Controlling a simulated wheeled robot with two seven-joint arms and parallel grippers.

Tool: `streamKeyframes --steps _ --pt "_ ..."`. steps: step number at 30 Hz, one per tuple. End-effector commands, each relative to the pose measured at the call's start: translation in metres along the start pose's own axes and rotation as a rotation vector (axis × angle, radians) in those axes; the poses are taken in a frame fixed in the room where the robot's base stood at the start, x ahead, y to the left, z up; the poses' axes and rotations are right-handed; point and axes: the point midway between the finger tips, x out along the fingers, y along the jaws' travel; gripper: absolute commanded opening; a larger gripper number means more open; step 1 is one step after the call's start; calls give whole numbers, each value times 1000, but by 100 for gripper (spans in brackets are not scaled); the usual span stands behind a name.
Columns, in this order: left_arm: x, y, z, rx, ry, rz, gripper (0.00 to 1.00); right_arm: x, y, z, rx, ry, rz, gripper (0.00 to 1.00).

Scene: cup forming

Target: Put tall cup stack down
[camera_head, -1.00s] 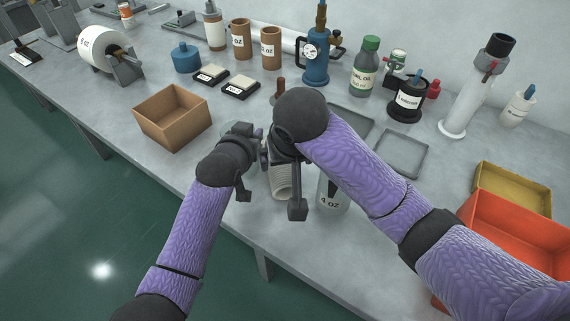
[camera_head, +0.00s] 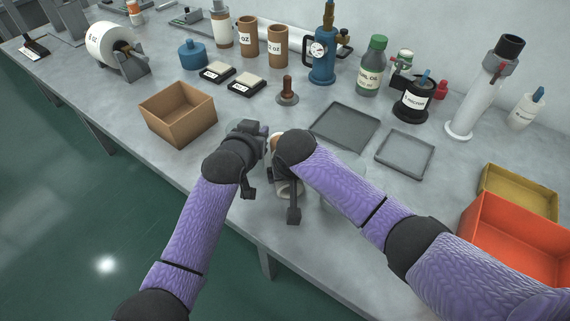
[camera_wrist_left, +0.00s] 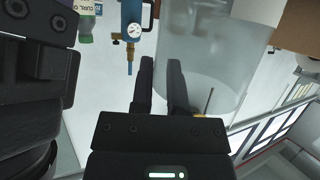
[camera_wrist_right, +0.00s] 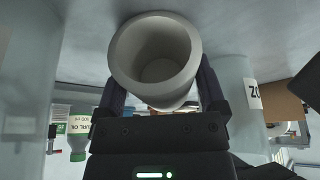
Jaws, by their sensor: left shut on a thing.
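The cup stack shows in the right wrist view as a pale grey cup (camera_wrist_right: 153,70) with its mouth facing the camera. My right gripper (camera_wrist_right: 160,85) has one finger on each side of it; whether both press on it is unclear. In the left wrist view my left gripper (camera_wrist_left: 160,65) is shut on a frosted, see-through cup (camera_wrist_left: 205,60).
Another frosted cup (camera_head: 345,184) stands right of the stack, partly behind my right arm. A cardboard box (camera_head: 178,113) stands left of the grippers. Dark trays (camera_head: 405,153) and a red bin (camera_head: 515,232) lie to the right. The table's front edge is close.

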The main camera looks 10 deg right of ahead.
Motion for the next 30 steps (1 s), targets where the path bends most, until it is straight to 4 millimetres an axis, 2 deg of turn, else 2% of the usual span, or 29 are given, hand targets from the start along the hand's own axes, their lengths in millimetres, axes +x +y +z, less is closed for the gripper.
streamKeyframes --steps 1,9,10,17,23,30 --pt "0 0 3 -1 -8 -1 0 0 0 0 0 0 0 77" --pt "0 0 4 -1 -8 -1 0 0 0 0 0 0 0 20" --pt "0 0 4 -1 -8 -1 0 0 0 0 0 0 0 16" --pt "0 0 4 -1 -8 -1 0 -4 0 -2 0 2 -2 16" --pt "0 0 4 -1 -9 -1 0 -35 0 -15 0 5 -3 16" --pt "0 0 4 -1 -9 -1 0 -53 0 40 -2 -2 -2 16"
